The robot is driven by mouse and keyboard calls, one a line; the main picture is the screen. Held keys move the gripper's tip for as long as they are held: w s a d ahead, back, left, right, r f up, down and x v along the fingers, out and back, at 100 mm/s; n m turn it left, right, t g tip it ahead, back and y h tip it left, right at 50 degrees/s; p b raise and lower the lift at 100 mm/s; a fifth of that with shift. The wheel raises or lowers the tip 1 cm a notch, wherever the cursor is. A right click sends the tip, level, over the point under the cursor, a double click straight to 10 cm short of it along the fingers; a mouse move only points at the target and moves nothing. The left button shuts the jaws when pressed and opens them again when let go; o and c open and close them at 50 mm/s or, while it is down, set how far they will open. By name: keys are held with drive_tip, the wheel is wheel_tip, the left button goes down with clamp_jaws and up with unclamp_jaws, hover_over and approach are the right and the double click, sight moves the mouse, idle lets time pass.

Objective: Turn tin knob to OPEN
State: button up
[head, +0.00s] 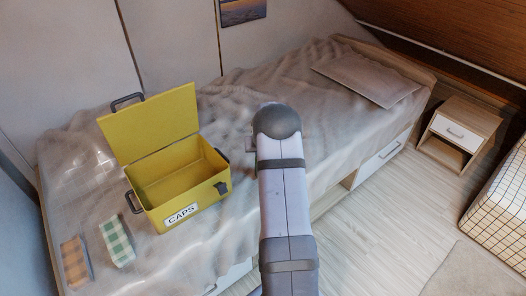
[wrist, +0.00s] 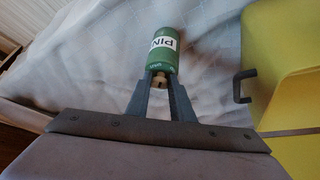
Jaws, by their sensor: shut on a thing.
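In the wrist view a green tin (wrist: 162,56) lies on the grey bedcover, its white label upside down and reading "PIN" as far as it shows. A small brass-coloured knob (wrist: 161,83) is at the tin's near end. My gripper (wrist: 161,76) is shut on the knob, one finger on each side. Tiny pale lettering shows on the tin near the knob, too small to read, so I cannot tell the knob's setting. In the head view my arm hides the tin, the knob and my fingers.
A yellow box (head: 150,186) labelled "CAPS" stands open on the bed (head: 215,106), close to the tin; its handle (wrist: 241,87) shows in the wrist view. Orange-checked (head: 75,262) and green-checked (head: 117,243) cloths lie left of it. A pillow (head: 367,80) lies at the far end.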

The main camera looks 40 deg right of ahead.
drive_tip(key=shift+s+a+f+p, duration=0.15)
drive_tip(key=shift+s+f+p, duration=0.05)
drive_tip(key=shift+p, duration=0.25)
drive_tip(key=shift+f+b, duration=0.2)
drive_tip(key=shift+b, duration=0.25)
drive_tip(key=shift+m, duration=0.3)
drive_tip(key=shift+r+m+g+b, duration=0.1)
drive_tip(key=shift+m+g+b, duration=0.2)
drive_tip(key=shift+b, duration=0.4)
drive_tip(key=shift+m+h+b, duration=0.3)
drive_tip(key=shift+h+b, duration=0.1)
drive_tip(key=shift+b, duration=0.9)
drive_tip(key=shift+w+m+g+b, duration=0.1)
drive_tip(key=shift+m+g+b, duration=0.5)
drive_tip(key=shift+b, duration=1.65)
drive_tip(key=shift+m+g+h+b, duration=0.55)
drive_tip(key=shift+m+b, duration=1.15)
drive_tip(key=shift+b, duration=0.6)
drive_tip(key=shift+m, duration=0.4)
drive_tip(key=shift+g, duration=0.25)
